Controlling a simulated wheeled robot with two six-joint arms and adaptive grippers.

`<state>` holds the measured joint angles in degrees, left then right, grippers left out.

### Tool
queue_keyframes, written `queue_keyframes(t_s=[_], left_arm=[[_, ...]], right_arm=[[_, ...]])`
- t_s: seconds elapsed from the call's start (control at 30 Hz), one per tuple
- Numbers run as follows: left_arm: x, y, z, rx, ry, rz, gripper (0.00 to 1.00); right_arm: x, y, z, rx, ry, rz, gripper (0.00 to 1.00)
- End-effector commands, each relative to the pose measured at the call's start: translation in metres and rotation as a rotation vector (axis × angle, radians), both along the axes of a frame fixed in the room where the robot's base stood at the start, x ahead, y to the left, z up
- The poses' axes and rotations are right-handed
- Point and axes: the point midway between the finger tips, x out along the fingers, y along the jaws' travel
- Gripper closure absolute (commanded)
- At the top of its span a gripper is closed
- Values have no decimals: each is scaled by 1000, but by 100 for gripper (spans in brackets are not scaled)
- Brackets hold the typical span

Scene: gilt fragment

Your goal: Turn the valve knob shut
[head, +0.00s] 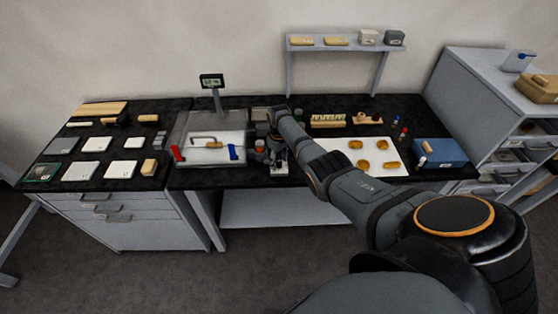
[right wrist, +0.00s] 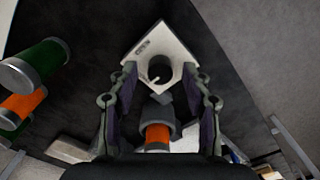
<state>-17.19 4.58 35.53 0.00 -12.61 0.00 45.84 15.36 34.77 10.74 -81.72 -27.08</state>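A white square plate (right wrist: 172,42) with a dark round part (right wrist: 160,69), which looks like the valve knob, shows at the top middle of the right wrist view. A thin pale mark shows on the dark part. In the head view the small white plate (head: 279,169) lies at the bench's front edge. My right gripper (right wrist: 160,72) is open, with its fingertips on either side of the plate's lower part. I cannot tell whether they touch it. Nothing is visibly gripped. My left gripper is not in view.
A grey-capped orange cylinder (right wrist: 157,137) shows low between the fingers. Green (right wrist: 45,62) and orange (right wrist: 22,105) cylinders stand at left. In the head view, a white tray (head: 203,140) lies left and a white board with yellow pieces (head: 342,151) right.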

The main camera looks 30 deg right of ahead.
Motion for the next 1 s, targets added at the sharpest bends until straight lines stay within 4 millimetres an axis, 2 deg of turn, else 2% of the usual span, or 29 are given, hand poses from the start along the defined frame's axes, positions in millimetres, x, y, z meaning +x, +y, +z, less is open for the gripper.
queue_keyframes(t_s=[0.17,0.27,0.37,0.5,0.7,0.83,1.0], left_arm=[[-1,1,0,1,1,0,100],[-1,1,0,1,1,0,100],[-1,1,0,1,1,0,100],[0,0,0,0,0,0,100],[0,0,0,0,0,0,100],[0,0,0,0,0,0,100],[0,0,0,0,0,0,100]], right_arm=[[0,0,1,0,0,-1,51],[0,-1,8,-1,-1,-1,51],[0,-1,25,-1,-2,0,51],[1,-1,62,-2,-5,0,51],[0,0,103,0,-2,0,51],[0,0,116,0,0,0,51],[0,0,120,0,0,0,51]])
